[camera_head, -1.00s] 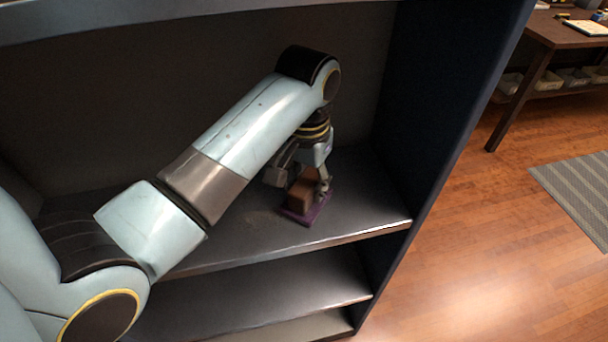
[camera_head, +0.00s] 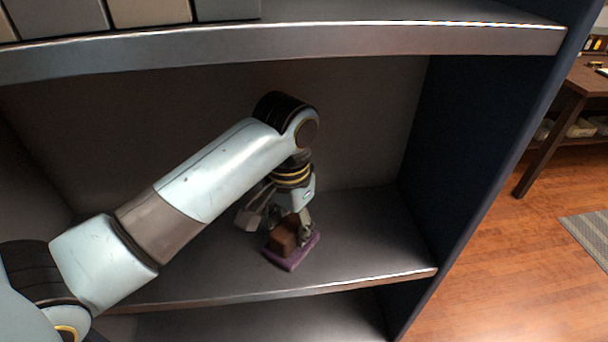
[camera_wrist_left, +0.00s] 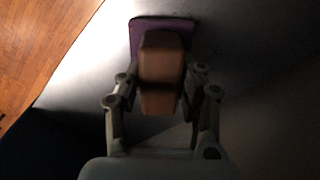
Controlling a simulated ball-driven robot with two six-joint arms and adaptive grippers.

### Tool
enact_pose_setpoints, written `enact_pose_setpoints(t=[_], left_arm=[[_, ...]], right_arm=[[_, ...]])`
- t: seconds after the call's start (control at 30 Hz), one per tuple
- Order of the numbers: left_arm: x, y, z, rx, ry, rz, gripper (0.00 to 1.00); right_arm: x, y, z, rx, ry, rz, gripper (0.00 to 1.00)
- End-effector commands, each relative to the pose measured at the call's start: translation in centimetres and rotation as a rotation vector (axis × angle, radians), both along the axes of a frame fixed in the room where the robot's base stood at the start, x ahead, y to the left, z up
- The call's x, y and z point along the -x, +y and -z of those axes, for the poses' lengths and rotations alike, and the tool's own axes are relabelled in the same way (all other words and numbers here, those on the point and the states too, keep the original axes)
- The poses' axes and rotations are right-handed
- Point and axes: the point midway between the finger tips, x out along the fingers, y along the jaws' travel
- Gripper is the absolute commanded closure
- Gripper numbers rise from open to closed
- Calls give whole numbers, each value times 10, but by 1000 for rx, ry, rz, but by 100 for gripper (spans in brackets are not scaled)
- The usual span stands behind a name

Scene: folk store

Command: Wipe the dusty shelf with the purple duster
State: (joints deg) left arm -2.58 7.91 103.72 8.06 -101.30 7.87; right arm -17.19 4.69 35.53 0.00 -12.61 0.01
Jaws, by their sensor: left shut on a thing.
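The purple duster (camera_head: 292,262) has a flat purple pad and a brown block handle (camera_head: 283,237). My left gripper (camera_head: 288,227) is shut on the handle from above. The pad lies flat, apparently touching the dark grey shelf (camera_head: 370,240), a little behind its front edge. In the left wrist view the brown handle (camera_wrist_left: 160,70) sits between my left fingers (camera_wrist_left: 160,88), with the purple pad (camera_wrist_left: 145,24) beyond. No clear dust patch shows on the visible shelf; the part behind my arm is hidden. My right gripper is not in view.
A dark blue side wall (camera_head: 480,150) closes the shelf on the right. An upper shelf (camera_head: 330,40) carrying boxes (camera_head: 150,12) hangs above my arm. Another shelf lies below. Bare shelf surface is free right of the duster. A wooden table (camera_head: 580,80) stands beyond.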

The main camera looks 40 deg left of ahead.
Motion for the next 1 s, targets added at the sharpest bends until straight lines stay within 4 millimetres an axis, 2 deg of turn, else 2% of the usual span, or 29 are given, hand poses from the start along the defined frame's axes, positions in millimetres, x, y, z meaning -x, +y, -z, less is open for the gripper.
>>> enact_pose_setpoints(t=[0.17, 1.0], left_arm=[[3, 4, 0, 0, -2, 1, 94], [53, 45, 2, -1, 2, 1, 94]], right_arm=[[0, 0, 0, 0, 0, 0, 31], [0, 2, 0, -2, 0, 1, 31]])
